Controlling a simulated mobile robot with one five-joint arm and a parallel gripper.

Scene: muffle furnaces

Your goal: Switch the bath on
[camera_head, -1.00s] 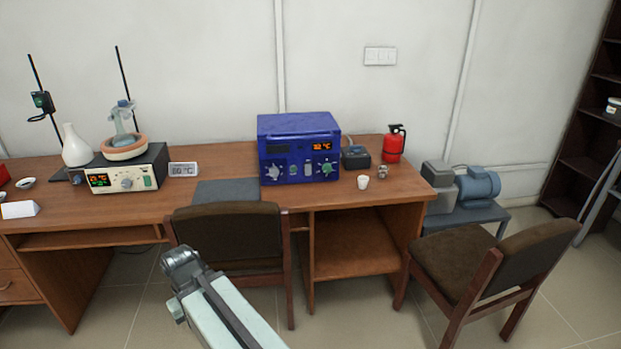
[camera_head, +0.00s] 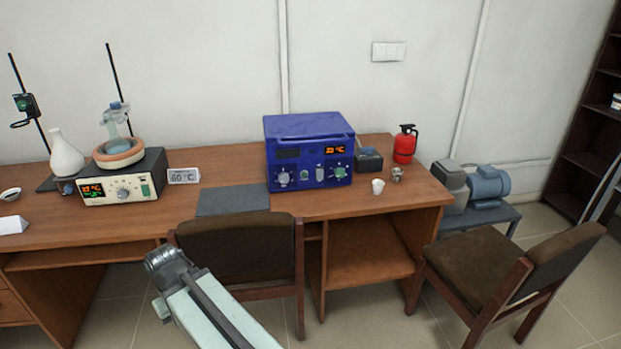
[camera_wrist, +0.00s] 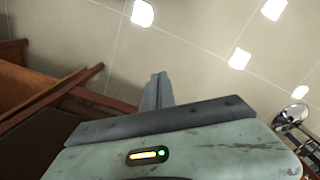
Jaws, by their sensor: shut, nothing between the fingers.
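The bath (camera_head: 122,189) looks to be the cream-fronted unit on the left of the desk in the head view, with a round bowl (camera_head: 118,153) and a glass vessel (camera_head: 115,122) on top. Its front has a lit orange and green display (camera_head: 92,191), a knob (camera_head: 123,194) and a green switch (camera_head: 145,190). The switch's position is too small to tell. My gripper (camera_wrist: 157,80) shows in the wrist view with its fingers together and empty, over the tiled floor and apart from the bath. In the head view my arm is low, in front of the desk, and the fingers cannot be made out.
A blue furnace (camera_head: 308,152) with an orange display stands mid-desk. A sign reading 60 °C (camera_head: 184,176) stands beside the bath, a white flask (camera_head: 70,152) behind it. A chair (camera_head: 240,249) stands at the desk front, another chair (camera_head: 505,265) at right. A grey mat (camera_head: 233,200) lies bare.

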